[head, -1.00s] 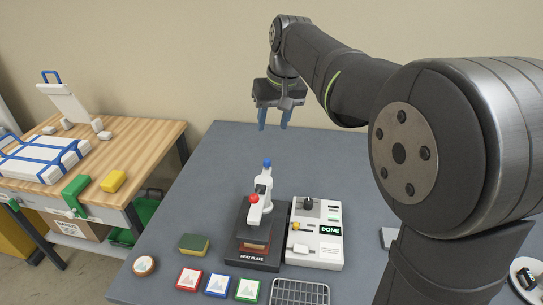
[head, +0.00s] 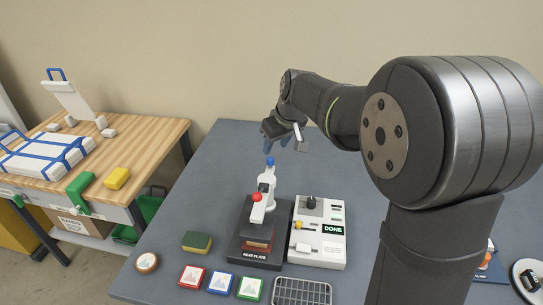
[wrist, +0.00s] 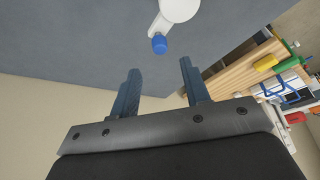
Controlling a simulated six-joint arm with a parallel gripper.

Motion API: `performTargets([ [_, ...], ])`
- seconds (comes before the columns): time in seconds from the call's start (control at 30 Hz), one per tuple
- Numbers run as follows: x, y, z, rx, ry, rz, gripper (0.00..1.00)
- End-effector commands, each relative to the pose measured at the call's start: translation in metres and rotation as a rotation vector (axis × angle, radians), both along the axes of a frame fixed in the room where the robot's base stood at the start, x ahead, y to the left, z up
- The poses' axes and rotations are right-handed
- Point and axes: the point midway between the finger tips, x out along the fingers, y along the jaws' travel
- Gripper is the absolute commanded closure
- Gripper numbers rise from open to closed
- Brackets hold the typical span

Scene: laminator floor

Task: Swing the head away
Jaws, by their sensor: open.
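The white swing head (head: 264,192) stands upright over the black heat plate base (head: 235,247) in the head view. It has a blue knob (head: 269,161) on top and a red ball (head: 256,197) at its front. In the wrist view, the blue knob (wrist: 159,44) and part of the white head (wrist: 180,9) lie just beyond the fingertips, between the fingers' lines. My gripper (head: 274,137) is open and empty, tilted, above and slightly behind the blue knob, apart from it. Its two blue fingers also show in the wrist view (wrist: 158,68).
A control box (head: 319,245) with a DONE display stands right of the plate. A sponge (head: 197,242), a round wooden-rimmed piece (head: 147,262), several framed cards (head: 220,282) and a wire rack (head: 301,291) lie around the front. The wooden workbench (head: 150,140) is at left.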

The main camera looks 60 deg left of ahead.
Motion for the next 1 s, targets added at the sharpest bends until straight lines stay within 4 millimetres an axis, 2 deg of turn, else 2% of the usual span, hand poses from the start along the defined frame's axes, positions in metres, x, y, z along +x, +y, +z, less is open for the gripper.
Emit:
performTargets([
  [0.1, -0.001, 0.009, -0.024, -0.004, 0.002, 0.001, 0.57],
  [0.3, 0.0, 0.02, -0.05, -0.003, 0.001, 0.0, 0.57],
  [0.5, 0.0, 0.024, -0.059, 0.0, 0.0, 0.0, 0.57],
  [0.73, 0.0, 0.024, -0.059, 0.0, 0.0, 0.0, 0.57],
  [0.77, 0.0, 0.024, -0.059, 0.0, 0.0, 0.0, 0.61],
  [0.93, 0.0, 0.024, -0.059, 0.0, 0.0, 0.0, 0.95],
  [0.97, 0.0, 0.024, -0.059, 0.0, 0.0, 0.0, 1.0],
  [1.0, 0.0, 0.024, -0.059, 0.0, 0.0, 0.0, 1.0],
])
